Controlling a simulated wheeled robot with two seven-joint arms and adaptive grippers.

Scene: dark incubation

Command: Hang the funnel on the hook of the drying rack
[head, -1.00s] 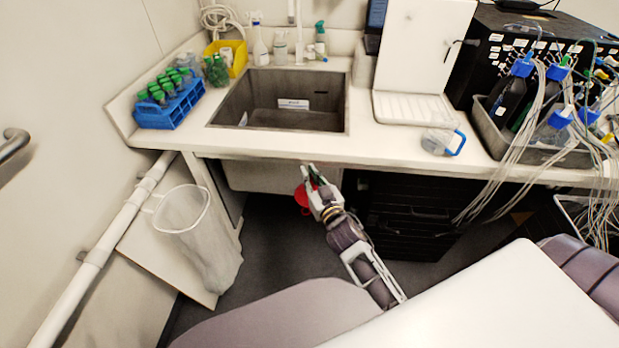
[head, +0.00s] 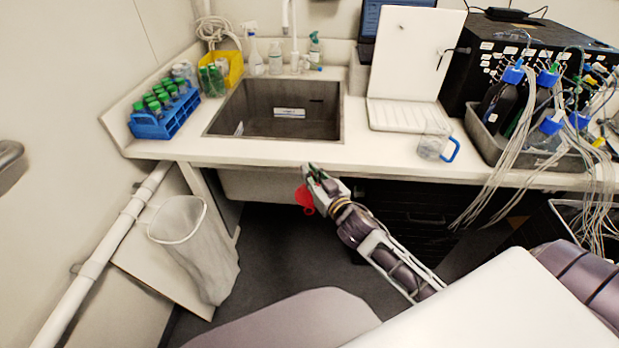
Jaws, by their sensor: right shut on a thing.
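The funnel (head: 305,197) is red and hangs in the grip of my right gripper (head: 314,174). The gripper is shut on it, just in front of the counter's front edge and below the sink. The gripper covers part of the funnel. The drying rack (head: 417,55) is a white upright panel with a ribbed white tray at its foot, standing on the counter right of the sink. A small dark hook (head: 457,51) sticks out near its right edge. The funnel is well apart from it, lower and to the left. My left gripper is out of view.
A clear jug with a blue handle (head: 436,147) stands near the counter edge in front of the rack. A grey tray of bottles and tubing (head: 545,160) is to its right. A blue tube rack (head: 165,125) stands left of the sink (head: 275,108). A bin (head: 190,240) stands below.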

